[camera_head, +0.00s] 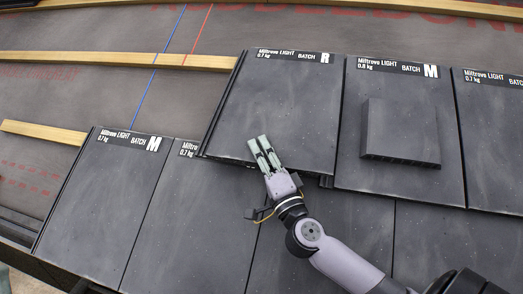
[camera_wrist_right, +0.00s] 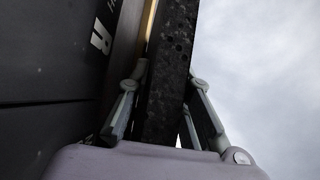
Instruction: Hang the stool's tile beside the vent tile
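The dark tile marked R (camera_head: 280,105) lies on the roof directly left of the vent tile (camera_head: 385,180), which is marked M and has a raised box. The R tile's lower edge sits slightly higher than the vent tile's. My right gripper (camera_head: 259,142) is over the R tile's lower edge, its two pale fingers a little apart. In the right wrist view the fingers (camera_wrist_right: 165,85) stand apart with a dark speckled slab (camera_wrist_right: 167,70) showing between them; I see no clear grip. The R tile's face (camera_wrist_right: 85,30) is at the left there. No stool and no left gripper show.
A lower course holds a tile marked M (camera_head: 105,200) and further dark tiles (camera_head: 195,220). Another tile (camera_head: 495,140) lies right of the vent tile. Wooden battens (camera_head: 90,57) cross the bare underlay, with a blue line (camera_head: 143,98) and a red line (camera_head: 198,40).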

